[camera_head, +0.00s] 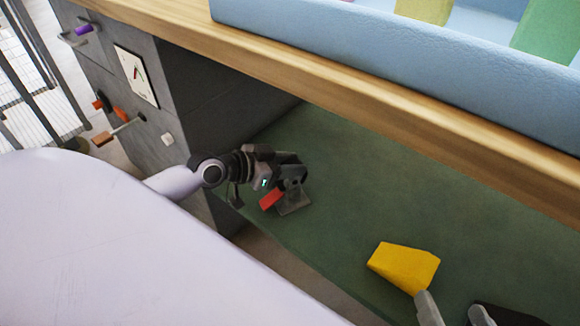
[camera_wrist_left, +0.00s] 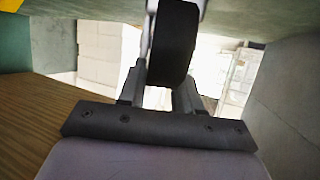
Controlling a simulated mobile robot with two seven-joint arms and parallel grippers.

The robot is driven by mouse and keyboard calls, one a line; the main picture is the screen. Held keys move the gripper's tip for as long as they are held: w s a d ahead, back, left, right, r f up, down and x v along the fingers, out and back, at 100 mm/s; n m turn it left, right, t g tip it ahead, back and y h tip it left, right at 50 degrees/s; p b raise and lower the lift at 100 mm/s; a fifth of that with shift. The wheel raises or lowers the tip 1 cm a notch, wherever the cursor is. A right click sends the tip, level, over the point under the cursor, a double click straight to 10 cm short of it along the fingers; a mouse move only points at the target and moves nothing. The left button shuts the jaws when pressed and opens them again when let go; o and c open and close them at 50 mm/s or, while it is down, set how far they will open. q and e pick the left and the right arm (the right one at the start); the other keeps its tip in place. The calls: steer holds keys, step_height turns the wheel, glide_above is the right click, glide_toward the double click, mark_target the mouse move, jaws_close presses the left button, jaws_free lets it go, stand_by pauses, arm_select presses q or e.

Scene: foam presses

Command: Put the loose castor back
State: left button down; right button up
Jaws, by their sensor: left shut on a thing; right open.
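The castor, with a dark wheel and a grey plate (camera_head: 293,200), is at the left end of the green surface, below the wooden edge. My left gripper (camera_head: 277,172) is shut on it. In the left wrist view the black wheel (camera_wrist_left: 173,48) stands between the two grey fingers (camera_wrist_left: 160,88). A small red piece (camera_head: 271,199) shows beside the castor; I cannot tell whether it is part of it. Whether the plate touches the green surface is unclear. My right gripper (camera_head: 455,314) is at the lower right, only partly in view, with its fingers apart and nothing visible between them.
A yellow block (camera_head: 403,266) lies on the green surface (camera_head: 345,205) close to my right gripper. A wooden edge (camera_head: 330,85) with a blue padded rim (camera_head: 400,60) runs above. A grey cabinet side (camera_head: 200,100) with hanging items stands left.

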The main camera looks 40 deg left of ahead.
arm_select(q)
steer(key=shift+r, duration=0.2)
steer(key=shift+f, duration=0.2)
steer(key=c, duration=0.8)
jaws_free()
arm_select(e)
steer(key=shift+r, duration=0.1)
arm_select(q)
steer(key=shift+r, duration=0.15)
steer(key=shift+s+a+r, duration=0.15)
steer(key=shift+s+a, duration=0.05)
steer(key=shift+s, duration=0.15)
steer(key=p+v, duration=0.1)
steer(key=v, duration=1)
steer(key=shift+p, duration=0.3)
arm_select(e)
steer(key=shift+s+d+r, duration=0.1)
steer(key=shift+d, duration=0.3)
